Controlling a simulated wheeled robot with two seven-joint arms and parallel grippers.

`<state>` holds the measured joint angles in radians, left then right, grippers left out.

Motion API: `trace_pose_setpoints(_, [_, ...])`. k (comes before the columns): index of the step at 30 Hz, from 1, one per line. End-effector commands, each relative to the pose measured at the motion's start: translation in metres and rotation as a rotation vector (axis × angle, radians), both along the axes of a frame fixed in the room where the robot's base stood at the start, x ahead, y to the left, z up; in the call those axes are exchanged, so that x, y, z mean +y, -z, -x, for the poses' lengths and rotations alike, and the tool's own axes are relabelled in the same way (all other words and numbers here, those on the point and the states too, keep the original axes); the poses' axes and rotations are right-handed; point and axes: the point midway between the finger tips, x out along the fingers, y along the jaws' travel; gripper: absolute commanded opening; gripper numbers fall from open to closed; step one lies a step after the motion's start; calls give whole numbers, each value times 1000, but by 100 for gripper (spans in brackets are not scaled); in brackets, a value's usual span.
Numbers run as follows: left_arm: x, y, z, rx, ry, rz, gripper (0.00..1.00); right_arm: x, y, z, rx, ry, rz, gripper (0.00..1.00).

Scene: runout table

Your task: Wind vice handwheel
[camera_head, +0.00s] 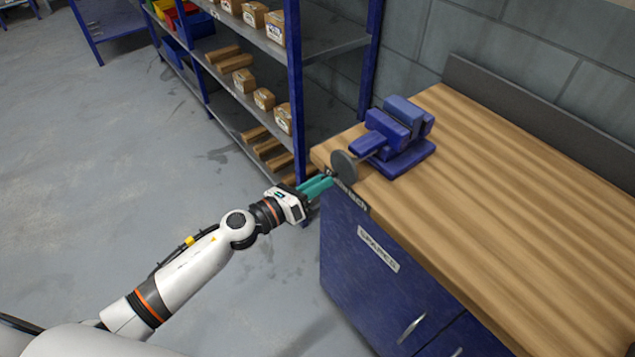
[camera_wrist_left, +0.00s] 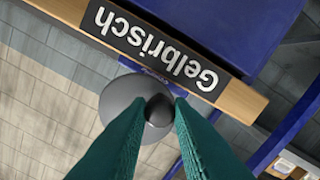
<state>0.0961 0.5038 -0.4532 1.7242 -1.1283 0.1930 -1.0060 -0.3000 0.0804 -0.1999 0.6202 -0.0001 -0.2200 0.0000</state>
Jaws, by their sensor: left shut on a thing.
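A blue vice (camera_head: 392,136) stands on the wooden workbench near its left end. Its grey round handwheel (camera_head: 344,166) faces the bench's front left corner. In the left wrist view the handwheel (camera_wrist_left: 120,97) is a grey disc with a dark round knob (camera_wrist_left: 159,110) in front of it. My left gripper (camera_head: 330,182) reaches the wheel from the left, with its green fingers at the wheel's lower edge. In the left wrist view its fingertips (camera_wrist_left: 162,108) are closed on the knob, one on each side. My right gripper is in neither view.
The wooden workbench (camera_head: 500,170) has a bare top right of the vice. A "Gelbrisch" plate (camera_wrist_left: 155,48) is on its front edge, close to the fingers. Blue cabinet doors (camera_head: 345,240) are below. A blue shelf rack (camera_head: 297,90) with boxes stands behind, left of the bench.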

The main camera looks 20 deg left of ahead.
Motion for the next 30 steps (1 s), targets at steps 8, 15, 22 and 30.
trace_pose_setpoints(8, [-6, 2, 5, 163, 1, 208, 0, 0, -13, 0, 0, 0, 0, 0])
trace_pose_setpoints(15, [-7, 2, 5, 172, 1, 219, 0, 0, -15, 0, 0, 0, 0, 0])
trace_pose_setpoints(22, [-12, 1, 10, 323, 0, 411, 0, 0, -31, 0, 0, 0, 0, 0])
trace_pose_setpoints(30, [-13, 3, 10, 346, 1, 443, 0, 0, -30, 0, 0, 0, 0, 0])
